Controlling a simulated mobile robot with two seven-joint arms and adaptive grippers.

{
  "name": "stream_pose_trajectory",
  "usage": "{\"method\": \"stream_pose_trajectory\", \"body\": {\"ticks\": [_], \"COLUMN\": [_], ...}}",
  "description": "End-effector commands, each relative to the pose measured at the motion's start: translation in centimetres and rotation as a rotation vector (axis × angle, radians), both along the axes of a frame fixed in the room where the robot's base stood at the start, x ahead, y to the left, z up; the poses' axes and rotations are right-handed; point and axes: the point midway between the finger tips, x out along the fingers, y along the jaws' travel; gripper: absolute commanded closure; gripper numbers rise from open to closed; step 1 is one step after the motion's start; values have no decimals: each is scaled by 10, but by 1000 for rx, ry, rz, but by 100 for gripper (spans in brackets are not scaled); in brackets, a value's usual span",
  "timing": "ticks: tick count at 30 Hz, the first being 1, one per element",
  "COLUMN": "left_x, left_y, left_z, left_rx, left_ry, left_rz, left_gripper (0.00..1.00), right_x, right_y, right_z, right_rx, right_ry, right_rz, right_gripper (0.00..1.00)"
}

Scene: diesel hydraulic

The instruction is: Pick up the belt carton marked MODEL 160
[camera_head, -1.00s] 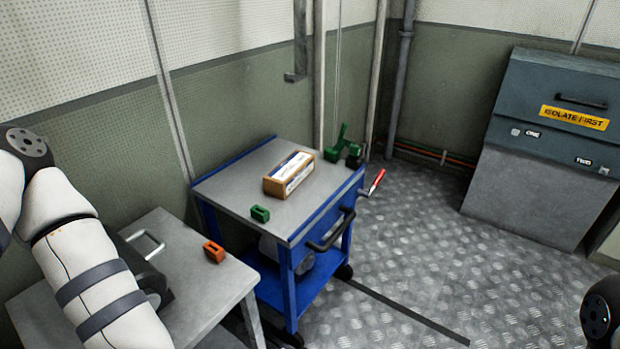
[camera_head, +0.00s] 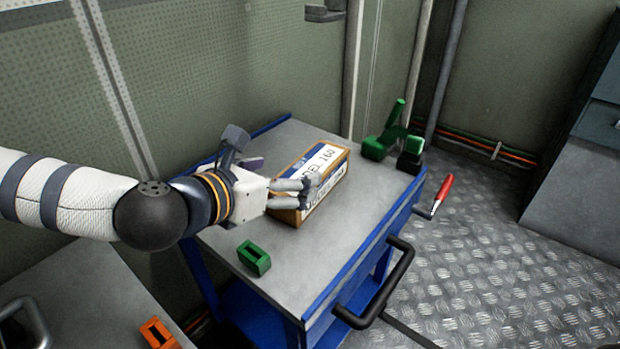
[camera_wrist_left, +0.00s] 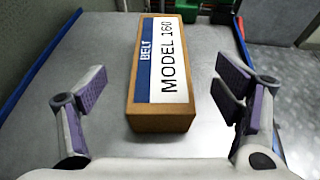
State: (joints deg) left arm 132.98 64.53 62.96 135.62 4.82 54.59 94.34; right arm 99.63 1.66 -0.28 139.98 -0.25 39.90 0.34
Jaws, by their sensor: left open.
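The belt carton (camera_head: 341,181) is a long brown box with a white and blue label. It lies on the grey top of the blue cart. In the left wrist view the carton (camera_wrist_left: 160,120) reads BELT MODEL 160 and lies ahead, between the lines of the two fingers. My left gripper (camera_head: 307,192) is open and empty, at the carton's near left end; in the head view its fingers overlap the carton. In the left wrist view the open fingers (camera_wrist_left: 160,100) stand wide on either side, with clear gaps to the carton. My right gripper is not in view.
The cart top (camera_head: 310,250) is bare around the carton. A green block (camera_head: 254,258) lies at the near left, and a green clamp-like tool (camera_head: 392,138) stands at the far corner. A black handle (camera_head: 380,290) juts from the cart's side. An orange block (camera_head: 158,334) lies on the grey table.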

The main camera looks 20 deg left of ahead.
Motion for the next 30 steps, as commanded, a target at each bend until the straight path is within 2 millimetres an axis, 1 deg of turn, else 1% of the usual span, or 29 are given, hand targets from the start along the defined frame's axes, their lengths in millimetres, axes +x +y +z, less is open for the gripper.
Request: {"method": "stream_pose_trajectory", "body": {"ticks": [1, 3, 5, 10, 13, 16, 21, 23, 24, 26, 27, 30], "left_x": [8, 18, 23, 48, 62, 67, 67, 67, 67, 67, 66, 66], "left_y": [-3, -5, -6, -14, -17, -18, -18, -18, -18, -18, -18, -18], "left_z": [-6, -9, -11, -32, -36, -37, -36, -36, -36, -36, -37, -37], "left_rx": [2, 2, 2, 3, 3, 1, 1, 2, 2, 2, 2, 2], "left_ry": [2, 1, 1, 2, 0, 0, 0, 0, 0, 0, 0, 0], "left_rz": [-2, -2, -2, -2, -2, -3, -3, -3, -3, -3, -3, -3], "left_gripper": [17, 17, 17, 17, 17, 17, 17, 30, 39, 53, 62, 81], "right_x": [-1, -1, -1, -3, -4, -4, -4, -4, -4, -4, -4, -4], "right_y": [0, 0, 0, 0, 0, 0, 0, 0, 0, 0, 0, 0], "right_z": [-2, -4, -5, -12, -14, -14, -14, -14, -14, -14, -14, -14], "right_rx": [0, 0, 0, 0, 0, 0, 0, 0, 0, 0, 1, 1], "right_ry": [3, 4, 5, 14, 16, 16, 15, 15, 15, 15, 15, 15], "right_rz": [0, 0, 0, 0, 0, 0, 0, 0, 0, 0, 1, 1], "right_gripper": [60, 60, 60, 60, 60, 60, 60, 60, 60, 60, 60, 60]}}
